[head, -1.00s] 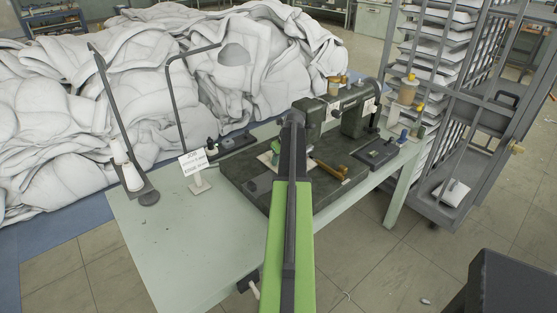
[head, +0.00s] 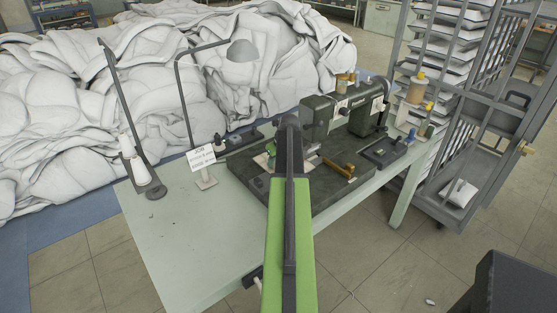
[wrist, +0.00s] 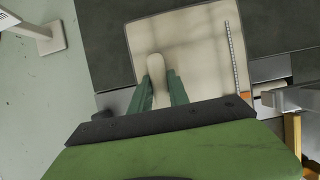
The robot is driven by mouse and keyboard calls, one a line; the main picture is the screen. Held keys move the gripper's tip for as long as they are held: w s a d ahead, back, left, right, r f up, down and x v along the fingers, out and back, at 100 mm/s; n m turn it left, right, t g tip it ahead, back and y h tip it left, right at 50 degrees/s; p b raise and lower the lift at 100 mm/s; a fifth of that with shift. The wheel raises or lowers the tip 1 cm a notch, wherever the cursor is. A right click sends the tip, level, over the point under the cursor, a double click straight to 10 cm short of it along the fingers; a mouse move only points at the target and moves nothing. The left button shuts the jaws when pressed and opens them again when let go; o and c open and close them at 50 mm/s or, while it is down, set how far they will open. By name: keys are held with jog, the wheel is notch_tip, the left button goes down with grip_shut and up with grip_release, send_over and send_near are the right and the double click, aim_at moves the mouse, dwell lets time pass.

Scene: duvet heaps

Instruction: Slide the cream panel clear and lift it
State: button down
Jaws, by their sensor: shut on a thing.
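The cream panel (wrist: 200,45) is a flat, near-square plate over the dark machine bed (wrist: 105,30) in the wrist view. A rounded cream grip (wrist: 158,75) stands on it near its lower left. My gripper (wrist: 161,88) has its two green fingers closed on either side of this grip. A dotted metallic strip (wrist: 236,58) runs along the panel's right side. In the head view only a small pale part of the panel (head: 262,161) shows left of my arm, which hides the rest. I cannot tell whether the panel touches the bed.
The sewing machine (head: 325,117) stands behind the bed, with a brass part (head: 338,169) on the right. A sign (head: 202,157) and a thread stand (head: 150,180) are at the left. The pale bench top (head: 180,225) is clear at front left. White duvet heaps (head: 80,110) lie behind.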

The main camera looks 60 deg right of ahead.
jog(key=shift+w+a, duration=0.2)
jog(key=shift+a, duration=0.4)
jog(key=c, duration=1.2)
grip_release()
jog(key=shift+o, duration=0.2)
jog(key=shift+r, duration=0.1)
jog(key=p+v, duration=1.6)
jog(key=v, duration=0.1)
jog(key=shift+s, duration=0.15)
jog(key=shift+r, duration=0.1)
